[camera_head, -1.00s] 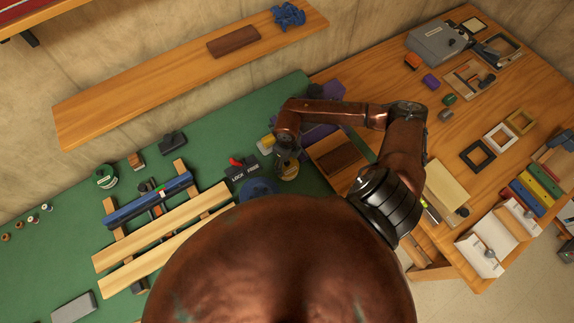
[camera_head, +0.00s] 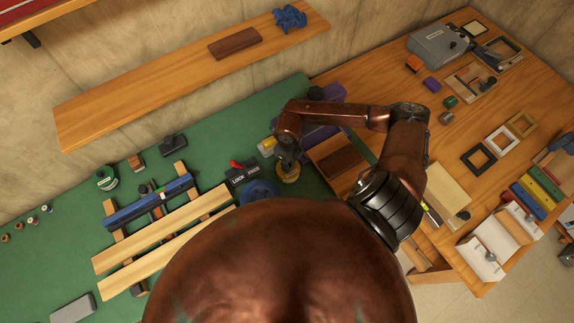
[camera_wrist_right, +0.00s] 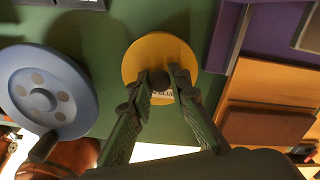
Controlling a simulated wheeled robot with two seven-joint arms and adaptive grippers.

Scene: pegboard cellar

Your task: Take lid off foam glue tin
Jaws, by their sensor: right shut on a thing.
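The foam glue tin shows as a round yellow lid (camera_wrist_right: 142,52) with a dark knob (camera_wrist_right: 159,80) and partly covered lettering in the right wrist view. In the head view its yellow top (camera_head: 288,174) is on the green bench, below my right gripper (camera_head: 289,162). The two fingers of my right gripper (camera_wrist_right: 161,82) are shut on the knob. The tin's body is hidden under the lid, so I cannot tell whether the lid is seated or raised. My left gripper is not in view.
A blue handwheel (camera_wrist_right: 50,95) stands close to the left of the tin. A purple item (camera_wrist_right: 232,35) and a wooden tray (camera_wrist_right: 270,90) are close on the right. A lock-and-free switch box (camera_head: 241,173) sits just left of the tin in the head view.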

